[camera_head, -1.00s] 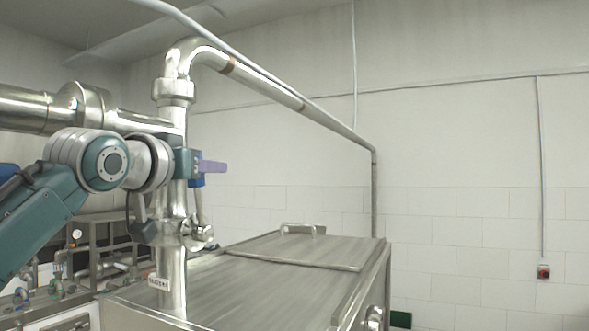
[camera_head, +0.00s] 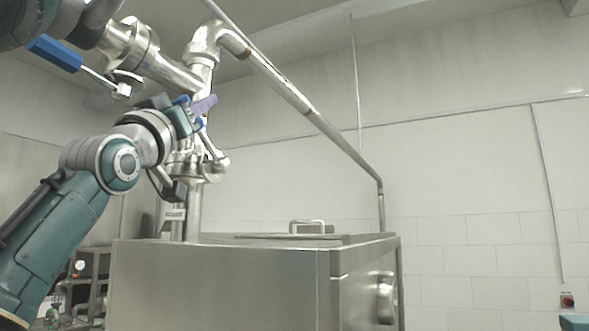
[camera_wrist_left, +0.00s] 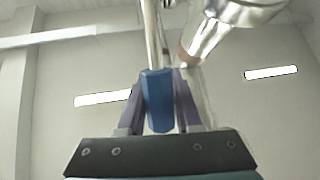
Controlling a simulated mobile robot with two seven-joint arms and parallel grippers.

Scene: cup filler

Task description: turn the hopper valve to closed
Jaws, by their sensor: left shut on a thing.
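The valve (camera_head: 185,165) is a steel body on the upright pipe above the steel tank. Its lever (camera_head: 211,146) slants up and left from the valve to a blue grip, mostly hidden by my gripper in the head view. My left gripper (camera_head: 207,104) is shut on the blue handle. In the left wrist view, the blue handle (camera_wrist_left: 158,100) sits between the two purple fingers, with its metal rod running up. My right gripper is not in view.
The steel tank (camera_head: 220,285) stands below, with a lid handle (camera_head: 307,226) on top. Another blue lever (camera_head: 55,53) hangs on the horizontal pipe (camera_head: 165,68) at upper left. A long pipe (camera_head: 300,100) slopes down to the right. The right side is open before a tiled wall.

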